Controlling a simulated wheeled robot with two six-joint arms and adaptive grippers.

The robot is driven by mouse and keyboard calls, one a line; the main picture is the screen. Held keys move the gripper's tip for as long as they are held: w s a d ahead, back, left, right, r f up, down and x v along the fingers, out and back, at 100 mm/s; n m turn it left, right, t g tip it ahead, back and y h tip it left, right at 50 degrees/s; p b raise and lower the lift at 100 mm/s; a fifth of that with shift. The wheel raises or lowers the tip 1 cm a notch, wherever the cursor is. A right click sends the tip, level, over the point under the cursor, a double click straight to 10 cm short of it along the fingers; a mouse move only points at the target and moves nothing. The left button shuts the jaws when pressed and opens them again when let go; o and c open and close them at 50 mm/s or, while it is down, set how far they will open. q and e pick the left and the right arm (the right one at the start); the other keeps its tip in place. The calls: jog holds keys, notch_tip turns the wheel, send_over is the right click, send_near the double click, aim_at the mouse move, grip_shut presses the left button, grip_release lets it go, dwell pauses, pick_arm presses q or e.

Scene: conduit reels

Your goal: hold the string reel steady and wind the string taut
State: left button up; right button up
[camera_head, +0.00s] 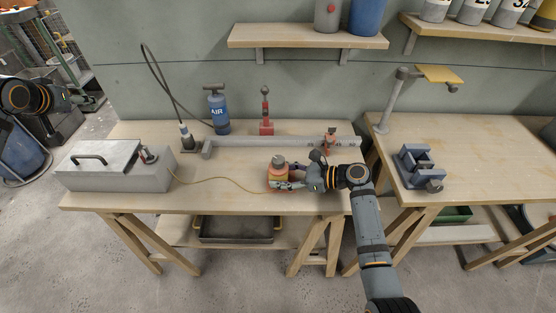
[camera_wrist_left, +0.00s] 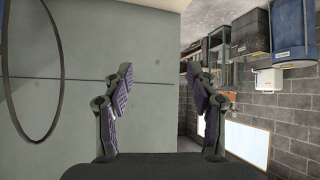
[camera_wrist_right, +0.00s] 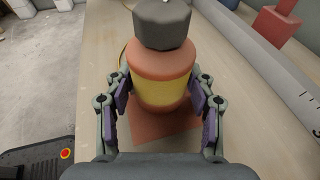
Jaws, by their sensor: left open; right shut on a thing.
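The string reel (camera_head: 278,174) stands upright near the front edge of the left bench. In the right wrist view the reel (camera_wrist_right: 160,92) shows orange flanges, yellow string wound between them and a dark grey knob (camera_wrist_right: 162,24) on top. My right gripper (camera_head: 290,182) is shut on the reel, one finger on each side, as the right wrist view (camera_wrist_right: 159,88) shows. My left gripper (camera_head: 88,99) is open and empty, left of the bench.
A grey box (camera_head: 115,178) with a handled lid stands at the bench's left end. A blue air pump (camera_head: 217,110), a red tool (camera_head: 266,112) and a long grey rail (camera_head: 270,144) stand behind the reel. A blue vise (camera_head: 417,167) sits on the right bench.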

pick_arm(q)
jog(key=d+f+h, duration=0.2)
jog(key=d+h, duration=0.2)
jog(key=d, duration=0.7)
jog(key=n+g+h, duration=0.3)
jog(key=n+h, duration=1.2)
jog(key=n, duration=0.3)
send_near(272, 162)
jog(key=x, duration=1.1)
jog(key=shift+w+d, duration=0.1)
jog(key=shift+d, duration=0.3)
jog(key=c, duration=1.2)
